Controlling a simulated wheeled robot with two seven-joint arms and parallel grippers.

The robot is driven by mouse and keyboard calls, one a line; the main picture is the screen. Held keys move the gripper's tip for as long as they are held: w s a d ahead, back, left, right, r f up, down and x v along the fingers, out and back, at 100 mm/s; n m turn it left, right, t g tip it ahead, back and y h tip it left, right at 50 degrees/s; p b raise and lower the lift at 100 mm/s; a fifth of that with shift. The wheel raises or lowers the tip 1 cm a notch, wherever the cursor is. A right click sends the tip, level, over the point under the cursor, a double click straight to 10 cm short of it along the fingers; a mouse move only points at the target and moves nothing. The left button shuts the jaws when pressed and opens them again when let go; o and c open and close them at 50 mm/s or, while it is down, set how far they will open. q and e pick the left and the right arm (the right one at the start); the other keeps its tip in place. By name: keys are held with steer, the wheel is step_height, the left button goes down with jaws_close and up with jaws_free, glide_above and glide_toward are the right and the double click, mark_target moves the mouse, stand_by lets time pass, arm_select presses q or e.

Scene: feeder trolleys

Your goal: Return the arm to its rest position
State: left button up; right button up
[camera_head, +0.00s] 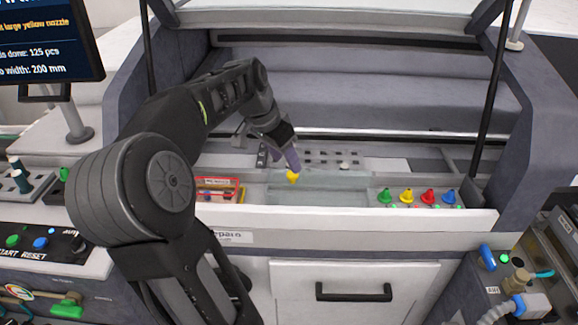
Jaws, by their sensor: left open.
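My left arm comes in from the left and reaches over the front ledge into the open machine. My left gripper (287,163) points down inside the machine and is open. A yellow nozzle (293,177) shows right at its fingertips, over or on a pale translucent surface (340,183). I cannot tell whether the fingers touch it. My right gripper is not in view.
Green (387,196), yellow (406,195), red (428,196) and blue (449,197) nozzles stand in a row at right. A holed plate (325,157) lies behind the gripper. A red-framed box (218,190) is at left. The machine's front ledge (380,218) lies under the arm.

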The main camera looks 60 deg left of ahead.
arm_select(q)
steer(key=v, duration=0.2)
steer(key=shift+s+r, duration=0.15)
steer(key=shift+r, duration=0.25)
steer(key=shift+d+f, duration=0.1)
stand_by(0.3)
